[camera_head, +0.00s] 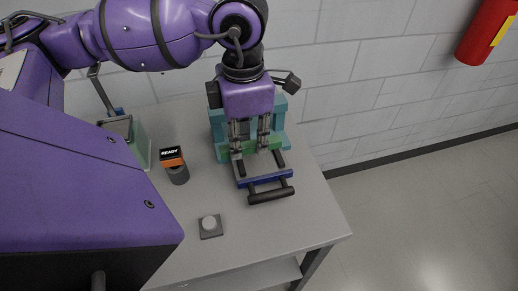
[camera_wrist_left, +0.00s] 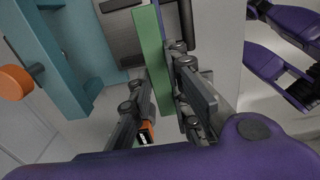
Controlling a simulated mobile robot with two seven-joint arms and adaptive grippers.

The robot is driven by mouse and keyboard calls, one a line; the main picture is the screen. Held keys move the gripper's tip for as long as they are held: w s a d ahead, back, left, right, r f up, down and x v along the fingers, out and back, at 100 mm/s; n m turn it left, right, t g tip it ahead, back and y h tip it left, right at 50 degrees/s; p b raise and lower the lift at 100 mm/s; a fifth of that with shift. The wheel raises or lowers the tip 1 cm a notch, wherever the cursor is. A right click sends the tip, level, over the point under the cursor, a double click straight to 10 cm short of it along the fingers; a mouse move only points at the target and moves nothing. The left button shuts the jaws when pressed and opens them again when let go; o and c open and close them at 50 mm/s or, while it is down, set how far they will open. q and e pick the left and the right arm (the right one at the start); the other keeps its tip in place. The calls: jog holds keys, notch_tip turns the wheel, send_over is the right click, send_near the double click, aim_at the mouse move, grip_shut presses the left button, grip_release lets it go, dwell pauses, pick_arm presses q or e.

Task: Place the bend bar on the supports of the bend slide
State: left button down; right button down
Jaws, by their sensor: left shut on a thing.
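My left gripper (camera_head: 250,146) is shut on the green bend bar (camera_head: 275,143), fingers pointing down over the bend slide. In the left wrist view the bar (camera_wrist_left: 152,42) runs lengthwise between the two dark fingers (camera_wrist_left: 160,85). The bend slide has a blue crosspiece (camera_head: 266,179) and a black front handle (camera_head: 270,195). It lies in front of a teal frame (camera_head: 217,125), which also shows in the wrist view (camera_wrist_left: 65,50). The bar is close to the slide's rear part; I cannot tell whether it touches the supports.
On the grey table (camera_head: 290,225) stand a dark cylinder with an orange-and-black READY display (camera_head: 172,157), a square plate with a round grey knob (camera_head: 210,226), and a greenish box (camera_head: 137,140). A red cylinder (camera_head: 487,32) hangs on the wall. The table's front right is clear.

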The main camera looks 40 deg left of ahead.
pick_arm(q)
jog(key=w+f, duration=0.2)
jog(key=w+a+f, duration=0.1)
jog(key=w+f, duration=0.1)
jog(key=shift+f, duration=0.15)
jog(key=shift+w+a+f, duration=0.2)
jog(key=shift+w+f, duration=0.15)
jog(key=shift+f, duration=0.1)
jog(key=shift+w+f, duration=0.15)
jog(key=shift+f, duration=0.1)
jog(key=shift+w+a+f, duration=0.1)
jog(key=shift+w+f, duration=0.05)
jog(key=shift+f, duration=0.75)
jog(key=shift+w+f, duration=0.1)
jog(key=shift+f, duration=0.8)
pick_arm(e)
jog(key=shift+s+f, duration=0.25)
jog(key=shift+s, duration=0.25)
jog(key=shift+f, duration=0.1)
pick_arm(q)
jog(key=shift+f, duration=0.2)
jog(key=c, duration=1.7)
grip_release()
jog(key=shift+o, duration=0.2)
pick_arm(e)
jog(key=shift+a, duration=0.2)
